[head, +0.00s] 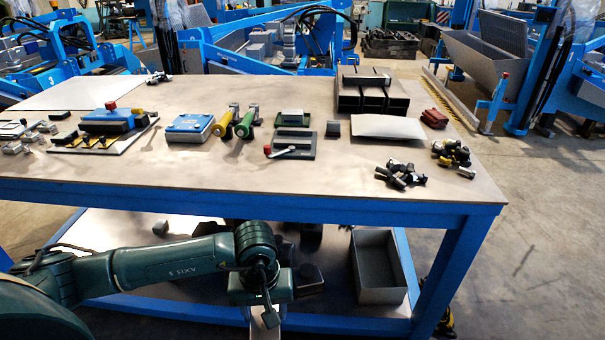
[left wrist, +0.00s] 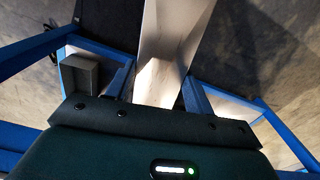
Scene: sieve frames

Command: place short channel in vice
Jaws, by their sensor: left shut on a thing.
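My left gripper (head: 265,312) is low in front of the blue table, below the tabletop's front edge. It is shut on a pale metal piece, the short channel (head: 266,328), whose lower end runs near the bottom edge of the head view. In the left wrist view the channel (left wrist: 172,45) extends away from between the fingers (left wrist: 160,85) of the left gripper. The vice (head: 291,147) looks like a small dark green fixture with a red-knobbed lever, standing on the tabletop well beyond the gripper. My right gripper is not in view.
The tabletop (head: 200,178) has bare room along its front. Dark bolts (head: 400,174) lie at its right, near a pale plate (head: 387,127). A grey bin (head: 378,296) sits on the lower shelf, right of the gripper.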

